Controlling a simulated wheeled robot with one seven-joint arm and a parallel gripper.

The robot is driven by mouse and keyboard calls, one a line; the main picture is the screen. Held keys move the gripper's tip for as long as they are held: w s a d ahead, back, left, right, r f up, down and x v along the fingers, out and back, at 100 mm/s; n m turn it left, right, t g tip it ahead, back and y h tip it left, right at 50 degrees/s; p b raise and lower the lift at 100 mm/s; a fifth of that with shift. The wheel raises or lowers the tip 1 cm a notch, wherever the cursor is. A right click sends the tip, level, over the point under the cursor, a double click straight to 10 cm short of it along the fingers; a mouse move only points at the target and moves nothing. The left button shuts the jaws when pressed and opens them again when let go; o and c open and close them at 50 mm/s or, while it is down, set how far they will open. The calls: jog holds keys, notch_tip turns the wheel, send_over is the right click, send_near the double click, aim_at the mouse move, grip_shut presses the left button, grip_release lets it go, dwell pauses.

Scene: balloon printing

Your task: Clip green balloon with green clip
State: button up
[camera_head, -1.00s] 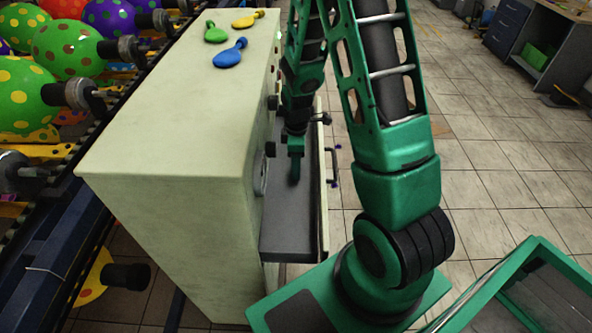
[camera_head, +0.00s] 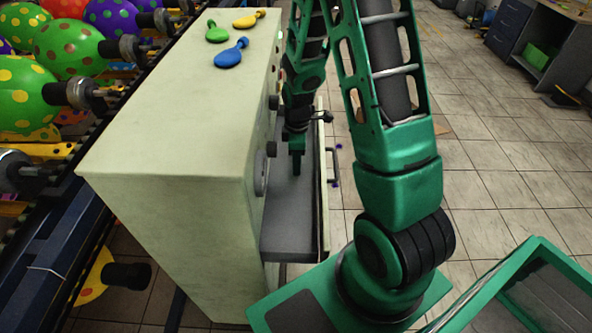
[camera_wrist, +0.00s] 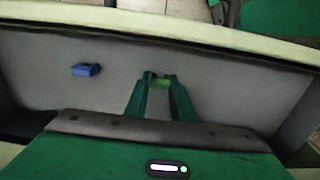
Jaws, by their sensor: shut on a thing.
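My gripper (camera_wrist: 160,80) is inside the open drawer and shut on a small green clip (camera_wrist: 161,83), which sits between its fingertips. In the head view my gripper (camera_head: 296,162) shows dark green low in the drawer; the clip cannot be made out there. A deflated green balloon (camera_head: 216,33) lies on top of the cabinet. Inflated green balloons with dots also show at the left, one with yellow dots (camera_head: 22,98) and one with red dots (camera_head: 68,47).
A blue clip (camera_wrist: 86,69) lies in the drawer (camera_head: 288,238) left of my gripper. A blue balloon (camera_head: 229,54) and a yellow balloon (camera_head: 247,20) lie on the cabinet (camera_head: 170,125). The near part of the cabinet top is clear.

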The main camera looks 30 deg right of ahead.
jog(key=shift+w+r, duration=0.1)
jog(key=shift+r, duration=4.55)
